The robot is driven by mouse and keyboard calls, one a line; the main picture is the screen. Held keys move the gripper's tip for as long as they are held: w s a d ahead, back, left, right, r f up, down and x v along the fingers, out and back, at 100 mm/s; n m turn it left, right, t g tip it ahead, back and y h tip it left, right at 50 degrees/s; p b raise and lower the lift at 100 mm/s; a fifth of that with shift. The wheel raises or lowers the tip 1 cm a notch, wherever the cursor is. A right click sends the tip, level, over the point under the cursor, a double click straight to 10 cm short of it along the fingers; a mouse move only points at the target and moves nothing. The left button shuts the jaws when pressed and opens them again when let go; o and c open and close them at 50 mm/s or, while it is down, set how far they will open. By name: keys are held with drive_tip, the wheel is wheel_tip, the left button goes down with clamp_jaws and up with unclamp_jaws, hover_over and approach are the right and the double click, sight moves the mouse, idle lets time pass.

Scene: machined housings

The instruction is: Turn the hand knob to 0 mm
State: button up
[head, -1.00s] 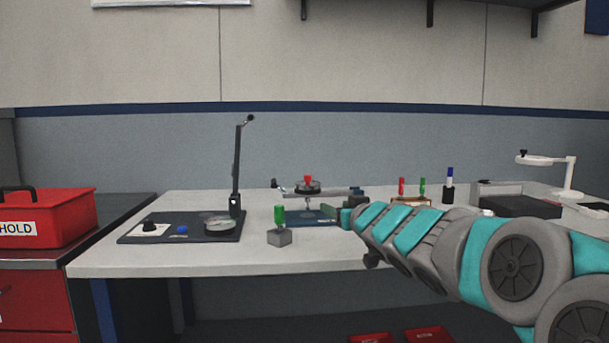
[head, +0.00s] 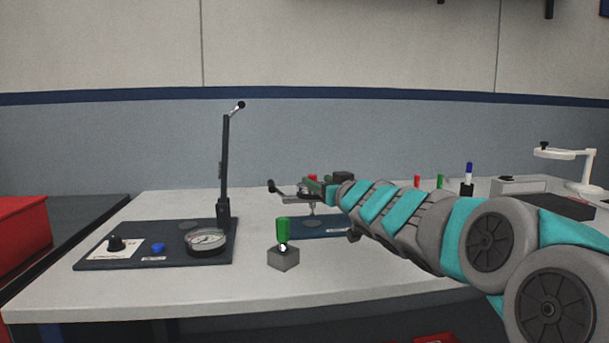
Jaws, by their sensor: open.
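A black knob (head: 115,243) stands on a white card at the left end of a dark panel (head: 150,256). Scale marks are too small to read on either, and I cannot tell which is the hand knob. My gripper (head: 318,187) is at the red-topped device in the picture, open. Its fingertips are small and unclear, so contact cannot be told.
The dark panel also bears a blue button (head: 158,247), a dial gauge (head: 206,241) and a tall upright lever (head: 225,160). A grey block with a green marker (head: 283,231) stands in front. Pens (head: 468,173) and a white magnifier-like stand (head: 570,165) are at right. The front left bench is clear.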

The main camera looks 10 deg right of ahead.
drive_tip(key=shift+x, duration=3.65)
clamp_jaws()
